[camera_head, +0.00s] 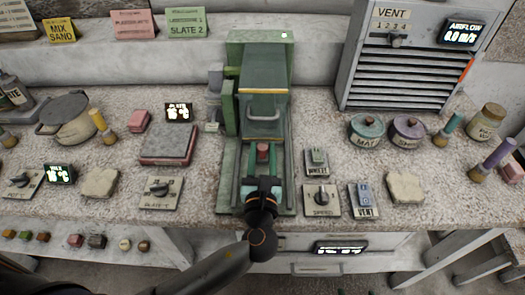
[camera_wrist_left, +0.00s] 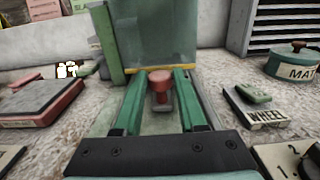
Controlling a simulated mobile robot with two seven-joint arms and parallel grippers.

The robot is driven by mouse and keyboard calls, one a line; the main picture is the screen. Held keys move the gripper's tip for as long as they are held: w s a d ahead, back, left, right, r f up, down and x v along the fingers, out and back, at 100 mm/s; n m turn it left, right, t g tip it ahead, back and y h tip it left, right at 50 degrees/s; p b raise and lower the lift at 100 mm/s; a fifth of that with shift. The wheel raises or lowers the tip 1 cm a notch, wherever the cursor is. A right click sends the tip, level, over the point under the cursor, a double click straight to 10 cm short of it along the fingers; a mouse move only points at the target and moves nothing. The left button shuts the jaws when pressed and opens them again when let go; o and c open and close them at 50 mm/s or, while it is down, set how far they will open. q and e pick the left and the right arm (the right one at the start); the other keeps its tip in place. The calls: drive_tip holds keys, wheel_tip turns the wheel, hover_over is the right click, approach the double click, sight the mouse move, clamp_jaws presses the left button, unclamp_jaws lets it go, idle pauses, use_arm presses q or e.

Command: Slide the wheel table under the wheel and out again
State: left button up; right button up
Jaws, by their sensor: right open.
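A green machine (camera_head: 264,75) stands mid-bench with a grey handle on its front shield. A red knob (camera_head: 263,151) on a short stem stands low at its front, probably the wheel table's handle. The wheel is not seen; the housing hides the inside. My left gripper (camera_head: 263,178) is at the machine's front. In the left wrist view the red knob (camera_wrist_left: 160,78) shows between the far ends of its two spread green fingers (camera_wrist_left: 167,100). A gap shows on the right of the knob; contact on the left is unclear. My right gripper is not in view.
A WHEEL switch (camera_head: 316,160), a SPEED dial (camera_head: 321,200) and a VENT switch (camera_head: 364,200) sit right of the machine. A grey-topped red block (camera_head: 168,145) lies left. Lidded pots (camera_head: 366,131) and a vent cabinet (camera_head: 400,75) stand further right.

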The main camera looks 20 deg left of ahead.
use_arm(q)
clamp_jaws()
idle(1.0)
